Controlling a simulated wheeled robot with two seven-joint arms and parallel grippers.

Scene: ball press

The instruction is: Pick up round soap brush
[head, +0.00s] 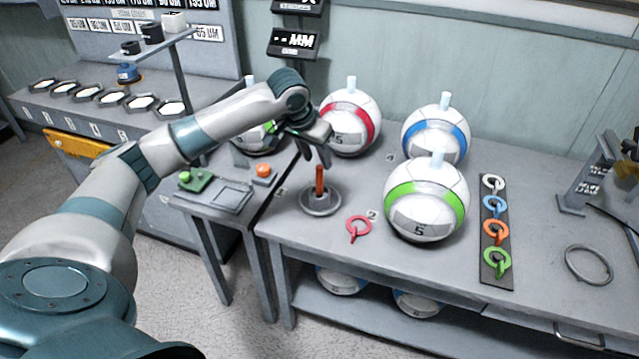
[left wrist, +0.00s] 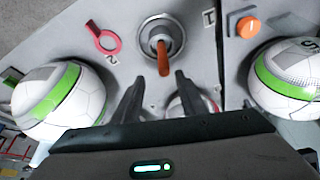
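The round soap brush has an upright orange-brown handle (head: 319,181) and stands in a round metal dish (head: 321,203) near the left end of the main table. In the left wrist view the handle (left wrist: 163,60) shows just beyond the fingertips, with the dish (left wrist: 176,32) around its base. My left gripper (head: 316,150) is above the handle in the head view. In the left wrist view its two dark fingers (left wrist: 157,88) are spread apart with nothing held. The brush's lower end inside the dish is hard to make out. My right gripper is not in view.
A red ring key (head: 358,228) lies right of the dish. Balls with green (head: 426,212), blue (head: 436,132) and red (head: 350,122) bands stand behind and right. An orange button (head: 264,170) is to the left. A strip of coloured rings (head: 496,275) lies further right.

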